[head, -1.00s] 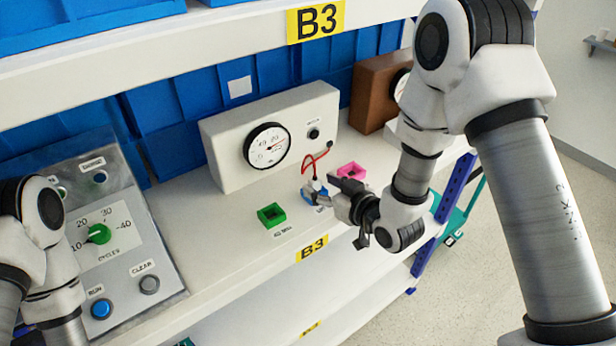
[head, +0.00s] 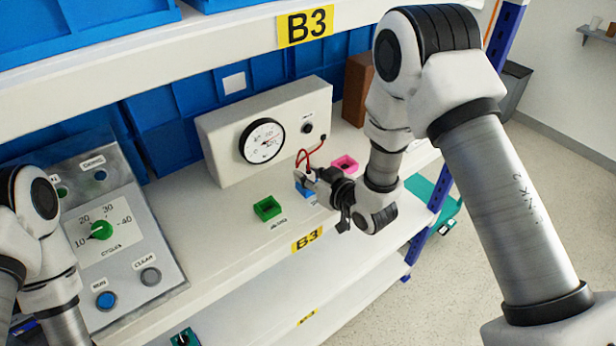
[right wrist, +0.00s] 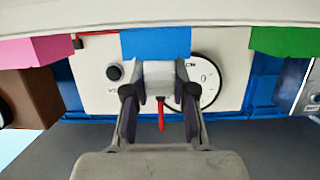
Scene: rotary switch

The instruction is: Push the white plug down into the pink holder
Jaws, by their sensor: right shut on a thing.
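The white plug (right wrist: 158,76) sits between the two fingers of my right gripper (right wrist: 160,98) in the right wrist view, with a red lead (right wrist: 161,115) hanging from it. My right gripper is shut on it. In the head view the right gripper (head: 312,181) is at the blue holder (head: 301,189) and hides most of the plug. Whether the plug is still seated in the blue holder is hard to tell. The pink holder (head: 345,162) stands just right of the gripper and looks empty. It also shows in the right wrist view (right wrist: 32,50). My left gripper is not in view.
A green holder (head: 267,208) stands left of the blue one. Behind is a white gauge box (head: 220,135) wired by a red lead (head: 307,156). A grey control panel (head: 150,235) stands at left. The shelf's front edge is close to the holders.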

